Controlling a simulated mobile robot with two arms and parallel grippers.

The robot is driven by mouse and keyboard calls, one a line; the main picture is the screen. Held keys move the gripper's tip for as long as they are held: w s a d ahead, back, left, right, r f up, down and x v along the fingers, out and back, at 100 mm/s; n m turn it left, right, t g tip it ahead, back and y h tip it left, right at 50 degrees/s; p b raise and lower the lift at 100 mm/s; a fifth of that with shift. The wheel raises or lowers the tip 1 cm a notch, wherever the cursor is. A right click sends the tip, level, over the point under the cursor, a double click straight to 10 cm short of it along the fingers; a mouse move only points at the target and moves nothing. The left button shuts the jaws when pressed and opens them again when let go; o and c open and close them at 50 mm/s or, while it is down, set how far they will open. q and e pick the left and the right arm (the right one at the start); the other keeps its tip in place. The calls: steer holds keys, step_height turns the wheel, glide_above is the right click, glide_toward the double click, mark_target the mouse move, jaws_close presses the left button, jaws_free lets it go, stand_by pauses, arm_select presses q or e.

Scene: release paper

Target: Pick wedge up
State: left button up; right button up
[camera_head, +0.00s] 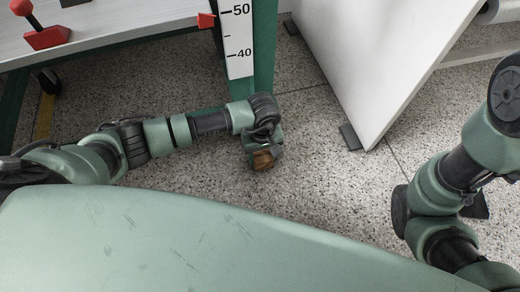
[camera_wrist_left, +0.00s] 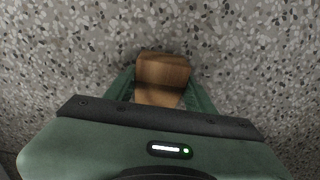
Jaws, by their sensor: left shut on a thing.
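The wedge (camera_head: 265,160) is a small brown, wood-like block at the end of my left arm in the head view. In the left wrist view the wedge (camera_wrist_left: 163,70) sits between the two green fingers, its front part sticking out past them. My left gripper (camera_head: 262,152) is shut on it and points down over the speckled floor. The left gripper also shows in the left wrist view (camera_wrist_left: 162,92). Part of the wedge is hidden by the gripper. I cannot tell whether it touches the floor. My right arm shows at the right; its gripper is out of view.
A large white panel (camera_head: 375,55) stands on the floor with a dark grey block (camera_head: 350,136) at its lower edge. Floor around the gripper is clear.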

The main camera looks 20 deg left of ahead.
arm_select(q)
steer(key=shift+s+d+p, duration=0.5)
steer(key=shift+s+d, duration=0.2)
steer(key=shift+s, duration=0.35)
steer(key=shift+s+d+p, duration=0.5)
steer(key=shift+s+d, duration=0.2)
steer(key=shift+s, duration=0.35)
